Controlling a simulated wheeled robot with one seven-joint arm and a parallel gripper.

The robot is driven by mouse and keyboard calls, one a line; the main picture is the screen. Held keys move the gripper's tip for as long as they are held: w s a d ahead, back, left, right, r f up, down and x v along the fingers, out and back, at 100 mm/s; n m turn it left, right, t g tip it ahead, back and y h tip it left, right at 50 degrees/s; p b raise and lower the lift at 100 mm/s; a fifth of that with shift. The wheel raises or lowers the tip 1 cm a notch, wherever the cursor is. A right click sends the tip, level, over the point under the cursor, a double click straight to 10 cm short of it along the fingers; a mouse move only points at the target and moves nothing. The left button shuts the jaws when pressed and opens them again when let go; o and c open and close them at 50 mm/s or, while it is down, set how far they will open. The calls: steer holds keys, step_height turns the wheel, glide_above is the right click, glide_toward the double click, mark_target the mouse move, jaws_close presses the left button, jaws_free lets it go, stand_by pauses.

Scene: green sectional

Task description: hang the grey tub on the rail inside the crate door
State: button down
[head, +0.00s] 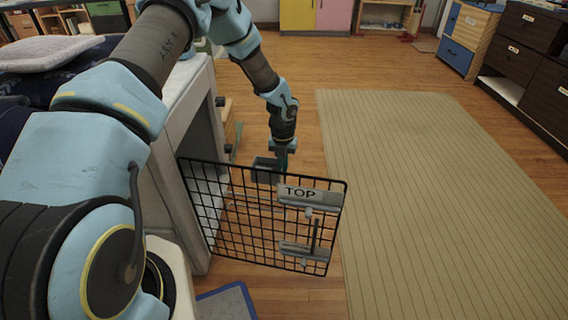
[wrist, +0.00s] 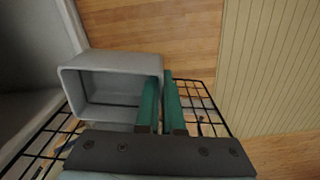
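The grey tub (wrist: 110,66) hangs from my gripper (wrist: 163,80), its open mouth facing the wrist camera. The two teal fingers are shut on its right wall. In the head view the tub (head: 264,170) looks dark and sits at the upper edge of the crate door, below my gripper (head: 282,158). The crate door (head: 222,205) is a black wire grid, swung open, with a "TOP" plate and a latch at its free side. It also shows beneath the tub in the wrist view (wrist: 50,140). I cannot make out the rail clearly or tell whether the tub touches the door.
The pale crate (head: 205,125) stands left of the door, with a cushion (head: 50,54) above. A blue-edged mat (head: 228,302) lies on the floor in front. A striped beige rug (head: 430,170) and open floor lie to the right. Dark drawers (head: 530,65) stand far right.

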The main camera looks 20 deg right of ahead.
steer(key=s+a+f, duration=0.2)
steer(key=s+a, duration=0.2)
steer(key=s, duration=0.2)
steer(key=shift+s+a+f, duration=0.15)
steer(key=shift+a, duration=0.2)
stand_by(0.7)
stand_by(0.6)
steer(key=c, duration=1)
jaws_free()
steer(key=shift+o, duration=0.2)
